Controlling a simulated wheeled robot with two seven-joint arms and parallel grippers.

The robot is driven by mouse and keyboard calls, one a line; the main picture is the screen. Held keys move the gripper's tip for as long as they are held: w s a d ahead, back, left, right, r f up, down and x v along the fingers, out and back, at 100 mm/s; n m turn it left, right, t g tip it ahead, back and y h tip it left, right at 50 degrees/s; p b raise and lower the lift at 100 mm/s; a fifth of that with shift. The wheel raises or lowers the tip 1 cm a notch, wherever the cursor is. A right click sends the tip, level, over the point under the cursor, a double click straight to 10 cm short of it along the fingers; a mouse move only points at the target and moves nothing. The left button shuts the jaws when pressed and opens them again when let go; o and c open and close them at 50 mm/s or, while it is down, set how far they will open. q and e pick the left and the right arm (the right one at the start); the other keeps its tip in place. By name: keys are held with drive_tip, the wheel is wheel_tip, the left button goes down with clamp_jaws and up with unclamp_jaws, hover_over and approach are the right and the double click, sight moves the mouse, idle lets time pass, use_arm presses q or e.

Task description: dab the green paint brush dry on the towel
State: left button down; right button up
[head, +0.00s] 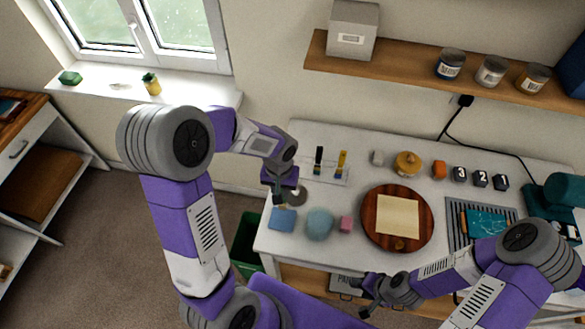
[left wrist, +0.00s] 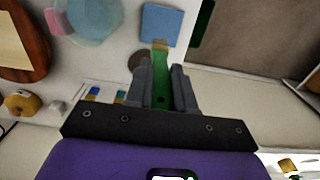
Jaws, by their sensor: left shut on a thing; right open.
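The green paint brush (left wrist: 161,68) is in my left gripper (left wrist: 162,85), which is shut on its handle. Its tan bristle tip points at the blue towel and overlaps its near edge in the left wrist view; whether it touches, I cannot tell. The towel, a flat blue square (head: 282,219), lies at the table's left front corner and also shows in the left wrist view (left wrist: 162,20). In the head view my left gripper (head: 281,196) is just behind the towel and hides the brush. My right gripper (head: 367,294) is open and empty at the table's front edge.
Beside the towel are a pale blue round thing (head: 319,223) and a pink block (head: 346,225). A grey disc (head: 297,195) lies behind. Two brushes stand farther back, one with a yellow handle (head: 341,162). A round wooden board (head: 372,236) is right. A green bin (head: 246,240) stands left, below.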

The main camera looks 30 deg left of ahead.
use_arm(q)
drive_tip(key=shift+s+f+b, duration=0.2)
drive_tip(key=shift+f+b, duration=0.95)
drive_tip(key=shift+f, duration=0.3)
drive_tip(key=shift+s+f+b, duration=0.15)
drive_tip(key=shift+f+b, duration=0.95)
drive_tip(key=shift+f, duration=0.35)
use_arm(e)
drive_tip(key=shift+s+f, duration=0.15)
drive_tip(key=shift+f, duration=0.95)
drive_tip(key=shift+s+f, duration=0.15)
drive_tip(key=shift+f, duration=0.9)
use_arm(q)
drive_tip(key=shift+s+f+b, duration=0.1)
drive_tip(key=shift+f+b, duration=0.45)
drive_tip(key=shift+b, duration=0.1)
use_arm(e)
drive_tip(key=shift+f, duration=0.6)
